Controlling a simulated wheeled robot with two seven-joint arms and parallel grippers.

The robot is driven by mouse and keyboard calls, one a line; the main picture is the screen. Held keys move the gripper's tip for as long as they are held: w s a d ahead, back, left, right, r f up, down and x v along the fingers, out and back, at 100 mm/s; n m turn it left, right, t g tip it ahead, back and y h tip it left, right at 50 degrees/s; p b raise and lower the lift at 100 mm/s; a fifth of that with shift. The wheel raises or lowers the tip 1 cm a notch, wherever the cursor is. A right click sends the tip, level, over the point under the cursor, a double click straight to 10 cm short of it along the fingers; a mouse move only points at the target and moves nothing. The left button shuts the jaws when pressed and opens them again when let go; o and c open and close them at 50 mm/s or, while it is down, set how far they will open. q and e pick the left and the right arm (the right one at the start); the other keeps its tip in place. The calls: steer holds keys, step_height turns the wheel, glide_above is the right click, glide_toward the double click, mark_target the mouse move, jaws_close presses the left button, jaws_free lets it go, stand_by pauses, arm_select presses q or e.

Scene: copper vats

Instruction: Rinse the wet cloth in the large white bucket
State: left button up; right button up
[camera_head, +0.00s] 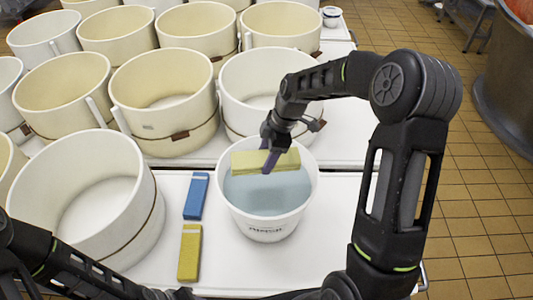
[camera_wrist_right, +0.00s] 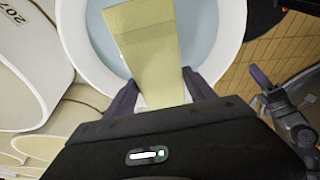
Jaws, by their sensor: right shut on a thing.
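My right gripper (camera_head: 271,158) is shut on a pale yellow cloth (camera_head: 250,161), which looks like a flat slab. The cloth is at the mouth of the large white bucket (camera_head: 266,225), over the pale blue water (camera_head: 262,192). I cannot tell whether its lower edge touches the water. In the right wrist view the cloth (camera_wrist_right: 150,45) runs out from between the purple fingers, with the bucket rim (camera_wrist_right: 228,45) around it. My left gripper (camera_wrist_right: 275,90) seems to show at the right of that view; its opening is unclear.
A blue pad (camera_head: 196,196) and a yellow pad (camera_head: 190,252) lie on the white table (camera_head: 335,195) left of the bucket. A large cream vat (camera_head: 100,205) stands further left. Several more vats stand behind, close to the bucket. Tiled floor (camera_head: 475,225) lies to the right.

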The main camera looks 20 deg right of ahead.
step_height(320, 180, down, 14)
steer(key=b, duration=0.9)
stand_by(1.7)
step_height(320, 180, up, 16)
steer(key=p, duration=0.8)
steer(key=shift+f, duration=0.1)
stand_by(0.9)
